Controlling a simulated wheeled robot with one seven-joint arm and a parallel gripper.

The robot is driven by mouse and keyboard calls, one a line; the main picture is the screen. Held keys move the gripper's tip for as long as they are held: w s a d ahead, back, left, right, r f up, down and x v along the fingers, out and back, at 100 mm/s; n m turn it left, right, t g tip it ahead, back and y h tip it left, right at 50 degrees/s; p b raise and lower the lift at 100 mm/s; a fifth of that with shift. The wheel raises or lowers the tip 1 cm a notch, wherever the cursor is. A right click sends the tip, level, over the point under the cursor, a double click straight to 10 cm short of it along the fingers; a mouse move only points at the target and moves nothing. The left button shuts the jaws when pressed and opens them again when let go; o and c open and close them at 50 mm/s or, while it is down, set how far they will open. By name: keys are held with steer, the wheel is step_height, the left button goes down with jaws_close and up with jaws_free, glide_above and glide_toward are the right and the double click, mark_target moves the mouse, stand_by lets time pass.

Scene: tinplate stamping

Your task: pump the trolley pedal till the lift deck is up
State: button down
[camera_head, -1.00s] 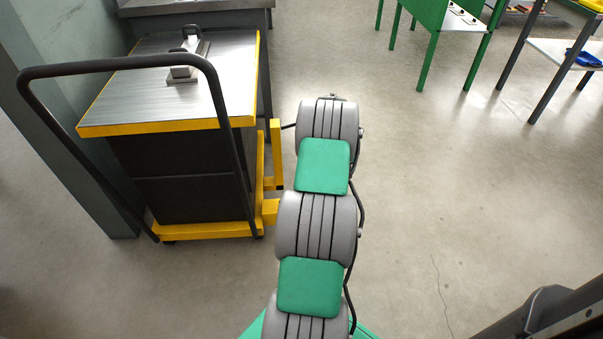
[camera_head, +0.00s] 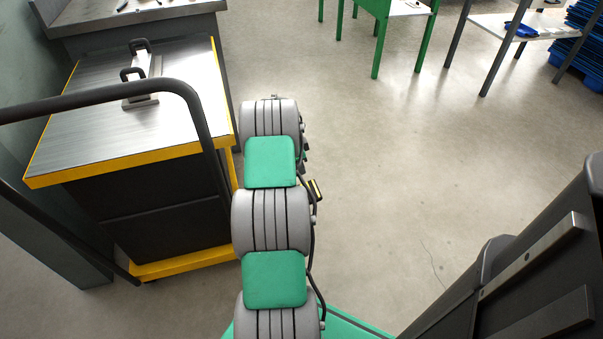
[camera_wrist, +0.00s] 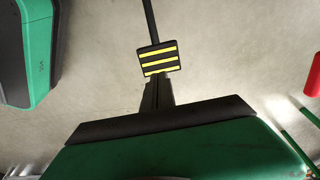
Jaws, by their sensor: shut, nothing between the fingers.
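The trolley stands at the left in the head view. Its steel lift deck (camera_head: 95,125) has a yellow rim and sits above a dark skirt (camera_head: 150,215) and a yellow base (camera_head: 185,263). The striped pedal (camera_head: 316,190) shows just right of my arm. In the wrist view the pedal (camera_wrist: 158,58) is a black pad with yellow bars on a dark lever. My gripper (camera_wrist: 157,84) is shut and empty, its fingertips at the pad's near edge; I cannot tell whether they touch. My arm hides the gripper in the head view.
A metal block with handles (camera_head: 141,90) rests on the deck. The trolley's black push bar (camera_head: 160,87) arches in front. A grey workbench (camera_head: 130,18) stands behind, green-legged furniture (camera_head: 378,45) farther off. The floor (camera_head: 390,170) right of my arm is open.

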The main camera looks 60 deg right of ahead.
mark_target(309, 191)
steer(key=f+b, duration=0.1)
steer(key=f, duration=0.2)
steer(key=s+d+f+b, duration=0.1)
steer(key=f, duration=0.3)
steer(key=s+f+b, duration=0.1)
steer(key=f, duration=0.3)
steer(key=shift+d+f, duration=0.2)
steer(key=shift+d, duration=0.2)
steer(key=shift+w+a, duration=0.1)
steer(key=shift+a, duration=0.05)
